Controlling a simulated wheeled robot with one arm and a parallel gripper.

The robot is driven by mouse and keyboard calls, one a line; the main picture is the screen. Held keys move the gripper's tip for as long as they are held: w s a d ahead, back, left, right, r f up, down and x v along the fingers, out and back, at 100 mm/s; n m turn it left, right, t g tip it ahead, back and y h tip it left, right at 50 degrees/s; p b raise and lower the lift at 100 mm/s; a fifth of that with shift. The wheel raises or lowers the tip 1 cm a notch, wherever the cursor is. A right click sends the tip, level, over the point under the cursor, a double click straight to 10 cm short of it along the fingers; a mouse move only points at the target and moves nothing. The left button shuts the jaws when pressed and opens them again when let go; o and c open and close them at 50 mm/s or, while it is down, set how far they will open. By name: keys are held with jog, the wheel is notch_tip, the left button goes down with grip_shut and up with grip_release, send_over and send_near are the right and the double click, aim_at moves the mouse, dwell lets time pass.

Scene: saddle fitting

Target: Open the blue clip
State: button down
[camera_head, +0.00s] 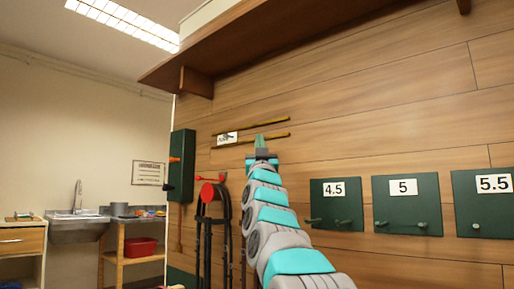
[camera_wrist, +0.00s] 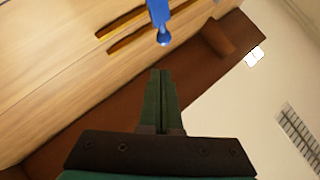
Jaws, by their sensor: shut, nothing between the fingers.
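A blue piece (camera_wrist: 159,14) with a small rounded end hangs into the top of the wrist view; it looks like the blue clip. Its upper part is cut off by the frame edge, so I cannot tell whether it is open. I cannot make it out in the head view. My gripper (camera_wrist: 161,72) is shut and empty, its tips pointing towards the blue piece with a visible gap between. In the head view my gripper (camera_head: 261,141) is raised in front of the wooden wall, by two thin golden bars (camera_head: 272,137).
A brown shelf (camera_head: 250,50) juts out above my gripper. Green panels numbered 4,5 (camera_head: 337,215), 5 (camera_head: 402,222) and 5.5 (camera_head: 478,220) hang at right, with pegs. A dark green box (camera_head: 181,165) and a red-and-black strapped item (camera_head: 207,193) are at left.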

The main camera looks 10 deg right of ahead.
jog(key=s+r+b+v, duration=0.1)
jog(key=v, duration=0.9)
jog(key=shift+a+f, duration=0.3)
jog(key=shift+a, duration=0.05)
jog(key=shift+s, duration=0.15)
